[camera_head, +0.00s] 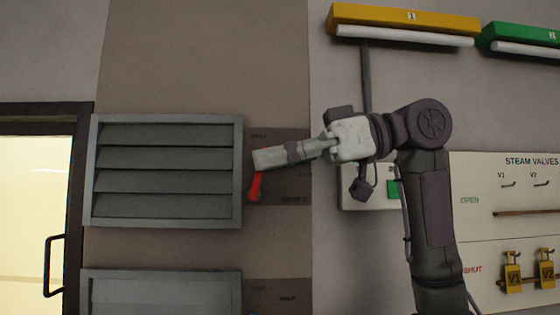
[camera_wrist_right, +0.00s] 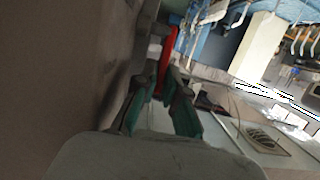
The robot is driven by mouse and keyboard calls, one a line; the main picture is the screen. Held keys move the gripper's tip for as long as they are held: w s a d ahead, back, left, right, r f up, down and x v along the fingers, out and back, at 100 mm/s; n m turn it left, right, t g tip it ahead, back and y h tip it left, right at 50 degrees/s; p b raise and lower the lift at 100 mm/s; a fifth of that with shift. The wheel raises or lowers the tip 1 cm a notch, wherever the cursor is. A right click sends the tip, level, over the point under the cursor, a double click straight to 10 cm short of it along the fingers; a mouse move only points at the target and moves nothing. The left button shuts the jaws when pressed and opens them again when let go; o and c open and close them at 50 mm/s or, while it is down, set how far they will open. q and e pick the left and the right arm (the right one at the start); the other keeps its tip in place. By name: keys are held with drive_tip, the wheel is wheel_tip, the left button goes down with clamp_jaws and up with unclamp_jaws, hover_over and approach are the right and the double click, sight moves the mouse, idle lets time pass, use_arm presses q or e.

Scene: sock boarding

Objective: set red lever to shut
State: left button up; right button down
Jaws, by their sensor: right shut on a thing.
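The red lever (camera_head: 255,187) is on the wall plate just right of the upper louvred vent, and it hangs downward with a slight tilt. My right gripper (camera_head: 258,160) reaches in from the right and is at the upper part of the lever, hiding that part. In the right wrist view the red lever (camera_wrist_right: 167,55) stands between the fingertips of my right gripper (camera_wrist_right: 163,82), which is shut on it. Lettering on the plate (camera_head: 294,190) is too small to read surely. My left gripper is not in view.
The louvred vent (camera_head: 237,205) is close left of the lever, with a second vent (camera_head: 160,274) below. A door with a black handle (camera_head: 50,266) is at the far left. A steam valve board (camera_head: 480,235) with yellow tags is at the right.

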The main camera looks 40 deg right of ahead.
idle(0.3)
drive_tip(key=c, duration=1.6)
unclamp_jaws()
drive_tip(key=shift+o, duration=0.4)
drive_tip(key=shift+w+a, duration=0.1)
drive_tip(key=shift+a, duration=0.05)
drive_tip(key=v, duration=1.2)
drive_tip(key=shift+o, duration=0.3)
drive_tip(key=shift+w+r, duration=0.1)
drive_tip(key=shift+r, duration=0.05)
